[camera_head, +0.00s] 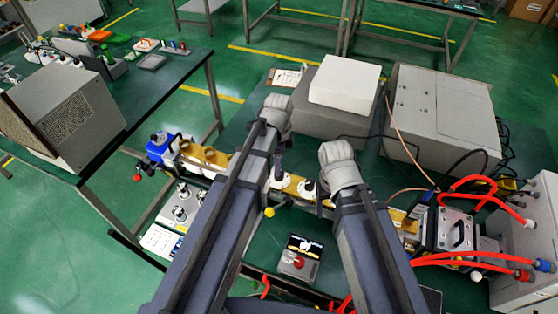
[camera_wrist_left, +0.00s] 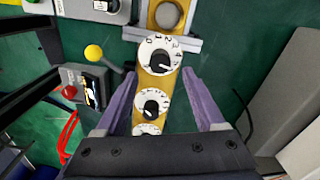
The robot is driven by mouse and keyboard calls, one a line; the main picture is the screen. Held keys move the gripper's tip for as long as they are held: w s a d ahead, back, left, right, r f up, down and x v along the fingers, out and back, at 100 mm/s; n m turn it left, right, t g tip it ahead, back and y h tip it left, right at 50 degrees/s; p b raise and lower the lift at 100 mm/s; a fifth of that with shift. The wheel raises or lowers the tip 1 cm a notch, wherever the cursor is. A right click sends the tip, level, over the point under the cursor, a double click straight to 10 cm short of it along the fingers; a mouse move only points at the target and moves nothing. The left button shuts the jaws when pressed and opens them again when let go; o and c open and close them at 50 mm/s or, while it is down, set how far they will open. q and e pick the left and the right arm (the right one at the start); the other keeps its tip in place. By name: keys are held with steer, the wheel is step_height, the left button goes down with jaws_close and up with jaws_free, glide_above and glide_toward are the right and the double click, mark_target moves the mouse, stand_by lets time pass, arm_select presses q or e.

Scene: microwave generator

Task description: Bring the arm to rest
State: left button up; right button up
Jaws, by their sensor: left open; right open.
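My left arm reaches up the middle of the head view, and its gripper (camera_head: 278,163) points down over the brass waveguide line. In the left wrist view the two purple fingers of that gripper (camera_wrist_left: 160,76) are apart, with nothing gripped. The brass line (camera_wrist_left: 155,84) with its white numbered dials (camera_wrist_left: 158,56) lies between and below them; contact cannot be told. My right gripper (camera_head: 323,203) is just to the right, pointing down by the same line. It is open, its fingers partly hidden by its wrist.
A small box with a red button (camera_head: 299,260) lies in front of the line, beside a yellow knob (camera_head: 269,212). Grey instruments (camera_head: 438,118) and a white block (camera_head: 345,82) stand behind.

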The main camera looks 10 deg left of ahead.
arm_select(q)
steer(key=shift+r+p, duration=0.3)
steer(key=shift+r, duration=0.45)
arm_select(e)
steer(key=shift+r, duration=0.65)
arm_select(q)
steer(key=shift+f, duration=0.1)
steer(key=shift+s+d, duration=0.15)
steer(key=shift+s, duration=0.1)
steer(key=s+d+n+b, duration=0.1)
steer(key=s+d+n, duration=0.1)
steer(key=s+n, duration=0.4)
steer(key=s+d+f+n+y+b, duration=0.1)
steer(key=s+d+n, duration=0.2)
steer(key=s+n, duration=0.4)
steer(key=shift+s+f, duration=0.3)
steer(key=shift+s, duration=0.05)
arm_select(e)
steer(key=shift+f, duration=0.9)
